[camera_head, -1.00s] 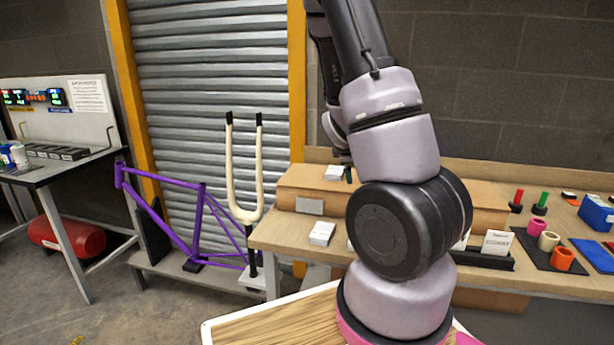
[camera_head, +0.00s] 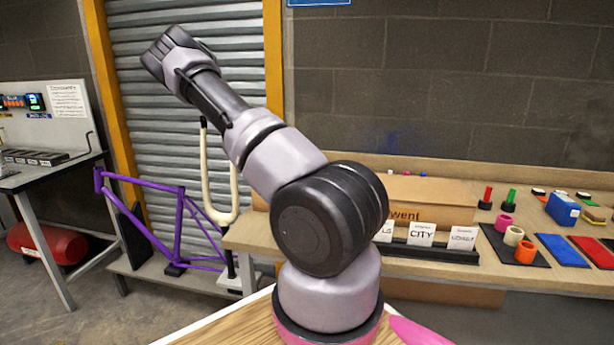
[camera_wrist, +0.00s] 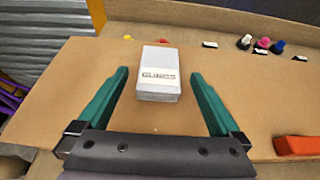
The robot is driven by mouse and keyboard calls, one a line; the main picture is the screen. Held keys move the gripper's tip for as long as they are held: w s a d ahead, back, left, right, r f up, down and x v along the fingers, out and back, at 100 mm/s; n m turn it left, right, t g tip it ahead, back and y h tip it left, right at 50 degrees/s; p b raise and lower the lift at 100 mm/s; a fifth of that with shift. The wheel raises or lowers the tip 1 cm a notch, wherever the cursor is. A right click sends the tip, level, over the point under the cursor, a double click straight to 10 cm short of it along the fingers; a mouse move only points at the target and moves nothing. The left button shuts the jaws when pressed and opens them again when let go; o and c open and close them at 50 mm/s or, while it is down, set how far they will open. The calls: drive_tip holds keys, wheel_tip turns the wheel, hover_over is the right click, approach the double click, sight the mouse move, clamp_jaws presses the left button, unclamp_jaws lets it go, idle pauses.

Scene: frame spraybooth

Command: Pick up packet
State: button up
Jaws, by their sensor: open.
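A white packet (camera_wrist: 158,76) with a dark printed label lies on a tan, box-like surface (camera_wrist: 75,75) in the wrist view. My gripper (camera_wrist: 160,74) is open, its two green fingers spread wide either side of the packet's near end. No finger visibly touches it, and nothing is held. I cannot tell the height of the fingers above the surface. In the head view my arm rises to the upper left, and neither my gripper nor this packet can be made out there.
In the wrist view an orange block (camera_wrist: 298,146) lies at right, with small coloured caps (camera_wrist: 262,43) behind. In the head view the bench (camera_head: 420,262) bears a cardboard box (camera_head: 430,198), white cards (camera_head: 421,233) and coloured rings (camera_head: 514,236). A purple frame (camera_head: 178,225) stands left.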

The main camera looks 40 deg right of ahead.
drive_tip(key=x, duration=0.5)
drive_tip(key=shift+w+d+f, duration=0.2)
drive_tip(key=shift+d, duration=0.05)
drive_tip(key=c, duration=1.3)
